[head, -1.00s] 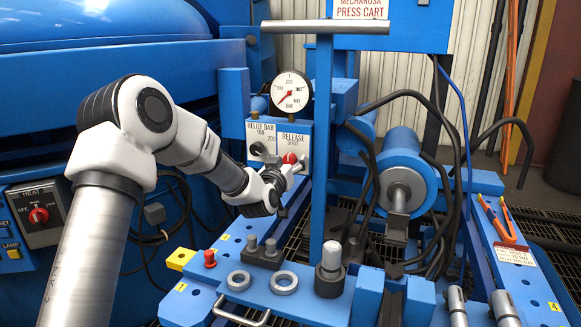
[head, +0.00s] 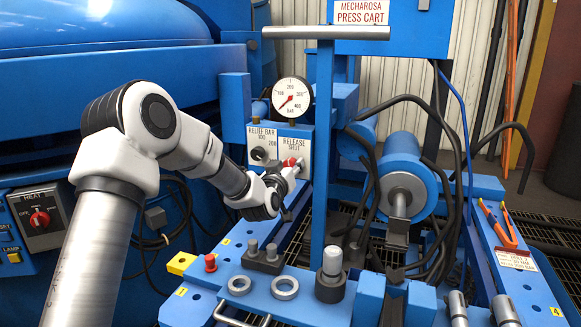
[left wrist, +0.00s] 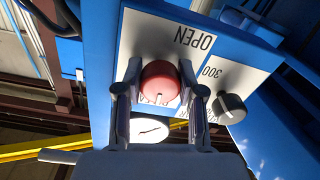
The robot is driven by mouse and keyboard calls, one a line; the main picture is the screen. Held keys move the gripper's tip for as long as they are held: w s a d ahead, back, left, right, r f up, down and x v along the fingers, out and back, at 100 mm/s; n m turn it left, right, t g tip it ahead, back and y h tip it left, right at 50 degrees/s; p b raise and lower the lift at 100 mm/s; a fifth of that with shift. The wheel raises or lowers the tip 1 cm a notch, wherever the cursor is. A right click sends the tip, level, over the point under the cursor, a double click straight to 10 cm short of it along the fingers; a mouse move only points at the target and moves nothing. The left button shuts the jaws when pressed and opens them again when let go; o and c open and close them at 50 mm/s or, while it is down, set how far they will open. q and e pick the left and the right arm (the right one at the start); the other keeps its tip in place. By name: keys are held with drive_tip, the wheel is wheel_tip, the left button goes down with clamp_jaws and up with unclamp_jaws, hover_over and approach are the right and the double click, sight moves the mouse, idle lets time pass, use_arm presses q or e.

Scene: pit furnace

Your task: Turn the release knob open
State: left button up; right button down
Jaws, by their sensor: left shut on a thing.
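The red release knob (head: 290,163) is on the white label plate below the gauge, mostly hidden by my gripper in the head view. In the left wrist view the round red knob (left wrist: 161,82) sits between both fingers, with the word OPEN on the plate beside it. My left gripper (left wrist: 160,70) is shut on the knob, one finger on each side. In the head view my left gripper (head: 291,172) reaches the panel from the left. The knob's exact turn angle is hard to read. My right gripper is not in view.
A dark relief knob (head: 258,154) is just left of the release knob. The pressure gauge (head: 292,97) is above, its needle pointing lower left. A blue post (head: 322,150) stands close to the right. Pegs and rings (head: 285,287) are on the bench below.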

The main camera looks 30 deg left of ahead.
use_arm(q)
drive_tip(key=n, duration=0.4)
drive_tip(key=shift+n, duration=0.4)
drive_tip(key=n, duration=0.4)
drive_tip(key=shift+b, duration=0.4)
drive_tip(key=n+b, duration=0.1)
drive_tip(key=n, duration=0.3)
drive_tip(key=shift+n+h, duration=0.4)
drive_tip(key=n+b, duration=0.2)
drive_tip(key=n, duration=0.3)
drive_tip(key=shift+r, duration=0.15)
drive_tip(key=o, duration=1.2)
drive_tip(key=shift+c, duration=0.2)
